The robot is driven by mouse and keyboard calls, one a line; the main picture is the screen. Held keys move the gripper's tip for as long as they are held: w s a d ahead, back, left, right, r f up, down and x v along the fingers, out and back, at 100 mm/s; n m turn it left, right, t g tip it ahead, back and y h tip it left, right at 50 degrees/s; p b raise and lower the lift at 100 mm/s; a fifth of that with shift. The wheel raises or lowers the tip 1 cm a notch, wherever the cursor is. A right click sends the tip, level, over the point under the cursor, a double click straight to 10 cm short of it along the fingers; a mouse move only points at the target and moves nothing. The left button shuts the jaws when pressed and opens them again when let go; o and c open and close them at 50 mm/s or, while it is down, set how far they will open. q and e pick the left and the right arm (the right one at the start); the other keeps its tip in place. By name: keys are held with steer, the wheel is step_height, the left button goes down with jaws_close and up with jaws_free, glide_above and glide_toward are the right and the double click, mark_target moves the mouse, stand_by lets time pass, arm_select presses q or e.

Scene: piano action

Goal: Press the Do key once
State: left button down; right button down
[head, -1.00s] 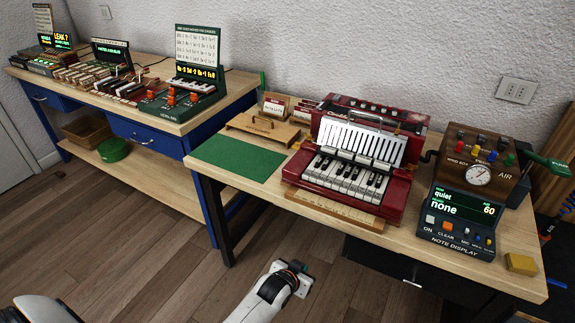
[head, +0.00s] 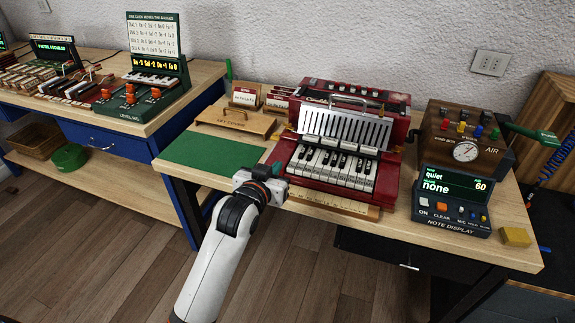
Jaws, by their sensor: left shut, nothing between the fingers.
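A red accordion-like instrument (head: 384,165) with a row of black and white piano keys (head: 332,167) stands on the wooden table, its keys facing me. The labels on the keys are too small to read, so I cannot tell which one is Do. My left gripper (head: 276,168) is shut and empty. It is at the left end of the keyboard, near the instrument's front left corner; I cannot tell whether it touches anything. My right gripper is not in view.
A note display (head: 452,201) reading "quiet", "none" and 60 stands to the right, below a wooden air box with a gauge (head: 466,151). A yellow block (head: 516,237) lies at the right edge. A green mat (head: 207,156) and a wooden key cover (head: 235,122) are at the left.

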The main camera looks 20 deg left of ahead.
arm_select(q)
glide_above(288, 176)
steer(key=f, duration=0.2)
steer(key=shift+w+f, duration=0.2)
steer(key=shift+f, duration=0.15)
step_height(288, 176, down, 2)
steer(key=shift+s+f, duration=0.15)
steer(key=shift+f, duration=0.7)
